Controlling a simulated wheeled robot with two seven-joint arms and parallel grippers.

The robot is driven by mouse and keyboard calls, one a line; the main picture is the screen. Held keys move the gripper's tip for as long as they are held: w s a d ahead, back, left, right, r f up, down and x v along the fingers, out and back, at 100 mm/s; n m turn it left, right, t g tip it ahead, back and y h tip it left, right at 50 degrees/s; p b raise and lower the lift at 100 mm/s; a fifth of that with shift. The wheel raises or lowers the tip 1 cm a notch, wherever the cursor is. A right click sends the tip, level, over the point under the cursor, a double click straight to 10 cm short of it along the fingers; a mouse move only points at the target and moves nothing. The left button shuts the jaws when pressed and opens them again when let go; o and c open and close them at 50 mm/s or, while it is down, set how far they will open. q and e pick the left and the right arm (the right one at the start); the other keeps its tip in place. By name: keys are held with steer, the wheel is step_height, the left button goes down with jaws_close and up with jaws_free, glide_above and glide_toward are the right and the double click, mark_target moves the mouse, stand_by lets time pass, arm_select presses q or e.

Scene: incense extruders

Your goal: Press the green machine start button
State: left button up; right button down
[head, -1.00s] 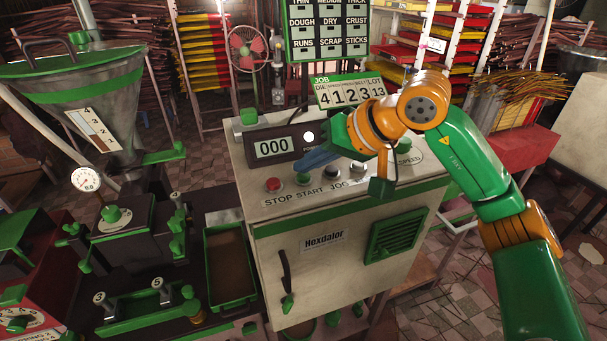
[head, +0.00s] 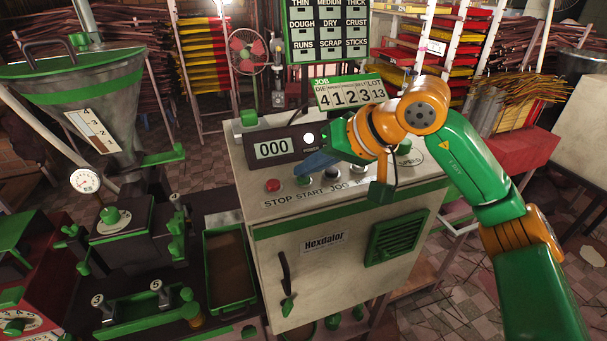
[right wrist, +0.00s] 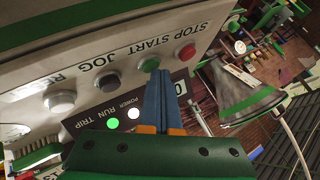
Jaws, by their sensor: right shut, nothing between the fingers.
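The green START button (head: 304,180) is on the sloped top of the pale control cabinet, between the red STOP button (head: 273,185) and the dark JOG button (head: 331,174). It also shows in the right wrist view (right wrist: 147,63), at the tips of my fingers. My right gripper (head: 307,168) is shut and empty, its blue fingers together and reaching over the panel from the right. In the right wrist view the fingertips (right wrist: 158,73) overlap the START button's near edge. I cannot tell whether they touch it. My left gripper is not in view.
A counter box (head: 274,148) reading 000 stands behind the buttons, close to my fingers. The right wrist view shows a bright green lamp (right wrist: 113,125) by RUN and a white lamp (right wrist: 134,113) by POWER. A job sign (head: 349,92) stands behind. A hopper machine (head: 85,100) is at left.

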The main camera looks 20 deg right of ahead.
mark_target(308, 181)
steer(key=shift+r+p, duration=0.7)
steer(key=shift+r, duration=0.15)
step_height(308, 181, up, 5)
steer(key=p, duration=0.4)
steer(key=shift+p, duration=0.3)
